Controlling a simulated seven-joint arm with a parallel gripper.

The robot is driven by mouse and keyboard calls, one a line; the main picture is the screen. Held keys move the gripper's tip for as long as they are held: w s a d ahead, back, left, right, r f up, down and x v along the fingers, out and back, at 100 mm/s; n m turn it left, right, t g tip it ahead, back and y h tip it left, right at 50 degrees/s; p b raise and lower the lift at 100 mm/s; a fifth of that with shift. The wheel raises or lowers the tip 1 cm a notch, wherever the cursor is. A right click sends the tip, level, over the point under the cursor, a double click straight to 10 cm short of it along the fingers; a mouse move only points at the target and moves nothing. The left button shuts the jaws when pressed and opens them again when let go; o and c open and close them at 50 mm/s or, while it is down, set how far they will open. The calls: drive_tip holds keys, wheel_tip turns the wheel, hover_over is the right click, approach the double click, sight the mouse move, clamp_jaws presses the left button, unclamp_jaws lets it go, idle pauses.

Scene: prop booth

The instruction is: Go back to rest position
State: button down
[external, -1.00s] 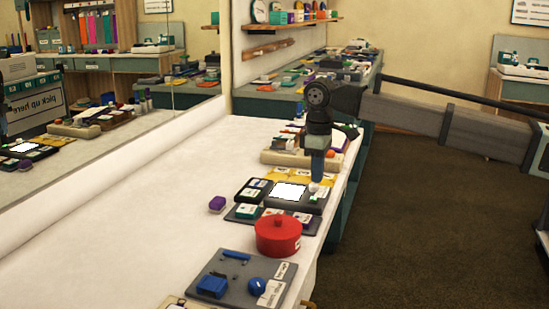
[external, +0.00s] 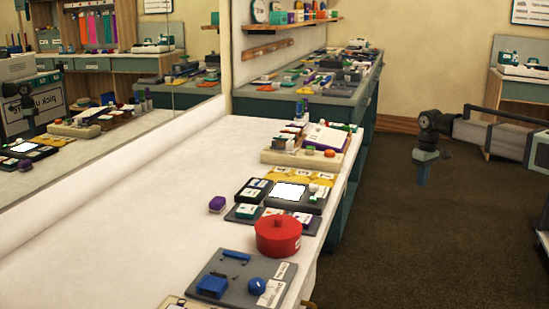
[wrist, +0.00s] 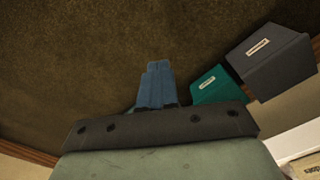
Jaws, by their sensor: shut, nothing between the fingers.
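My gripper (external: 422,174) hangs pointing down over the brown floor, to the right of the long white-topped table (external: 150,220) and clear of its edge. Its blue fingers are together with nothing between them. The fingers also show in the wrist view (wrist: 155,84), shut, against the carpet. My arm reaches in from the right side of the external view.
The wrist view shows a green box (wrist: 212,88) and a dark grey box (wrist: 272,62).

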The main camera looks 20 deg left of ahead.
drive_tip(key=w+d+f+m, duration=0.2)
drive_tip(key=w+d, duration=0.1)
drive_tip(key=d, duration=0.6)
drive_tip(key=w+d+f+m, duration=0.1)
drive_tip(key=w+d+f, duration=0.15)
drive_tip(key=d, duration=0.75)
drive_tip(key=w+d+f+m, duration=0.2)
drive_tip(key=w+d, duration=0.1)
drive_tip(key=d, duration=0.6)
drive_tip(key=s+d+f+m, duration=0.2)
drive_tip(key=s+d+m, duration=0.1)
drive_tip(key=d, duration=0.9)
drive_tip(key=s+d+f+m, duration=0.2)
drive_tip(key=d+f, duration=0.1)
drive_tip(key=d, duration=0.9)
drive_tip(key=s+f+g, duration=0.3)
drive_tip(key=s+f, duration=0.7)
drive_tip(key=s, duration=0.5)
drive_tip(key=s+f+g, duration=0.3)
drive_tip(key=s+f, duration=0.7)
drive_tip(key=s, duration=0.5)
drive_tip(key=shift+s+d+f+g, duration=0.15)
drive_tip(key=shift+d+f+g, duration=0.15)
drive_tip(key=shift+g, duration=0.1)
